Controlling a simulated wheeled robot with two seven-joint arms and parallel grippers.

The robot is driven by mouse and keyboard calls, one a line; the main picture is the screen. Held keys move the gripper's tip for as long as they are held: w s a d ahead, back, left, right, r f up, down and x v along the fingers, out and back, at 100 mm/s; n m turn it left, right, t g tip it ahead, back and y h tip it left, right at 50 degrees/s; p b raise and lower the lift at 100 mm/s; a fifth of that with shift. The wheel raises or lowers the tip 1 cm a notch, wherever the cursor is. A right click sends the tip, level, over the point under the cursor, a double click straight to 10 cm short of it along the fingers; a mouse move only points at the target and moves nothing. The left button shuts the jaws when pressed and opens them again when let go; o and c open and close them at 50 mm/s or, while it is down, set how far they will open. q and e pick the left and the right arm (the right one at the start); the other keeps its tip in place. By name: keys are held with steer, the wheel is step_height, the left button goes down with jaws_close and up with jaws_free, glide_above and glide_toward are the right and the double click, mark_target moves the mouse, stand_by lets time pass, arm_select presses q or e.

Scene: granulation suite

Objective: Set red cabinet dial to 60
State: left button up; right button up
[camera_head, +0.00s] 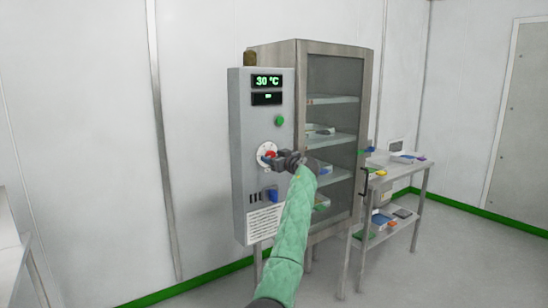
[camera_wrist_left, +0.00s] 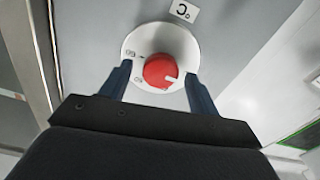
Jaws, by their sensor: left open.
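The red dial (camera_head: 268,155) sits on a white round scale plate on the grey control panel (camera_head: 240,120) of the cabinet (camera_head: 338,90). The upper display (camera_head: 267,81) reads 30 °C. In the left wrist view the red dial (camera_wrist_left: 163,71) lies between the fingertips, with a white pointer mark on its right side. My left gripper (camera_head: 276,157) is at the dial from the right; its jaws (camera_wrist_left: 160,82) are open, one finger on each side of the dial, with visible gaps. The gripper partly hides the dial in the head view. My right gripper is not in view.
A green button (camera_head: 280,120) is above the dial and a blue switch (camera_head: 271,195) below it. A steel table (camera_head: 402,170) with several small items stands right of the cabinet. Bare floor (camera_head: 460,255) lies at the right.

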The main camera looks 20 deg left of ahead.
arm_select(q)
steer(key=c, duration=1)
steer(key=shift+o, duration=0.2)
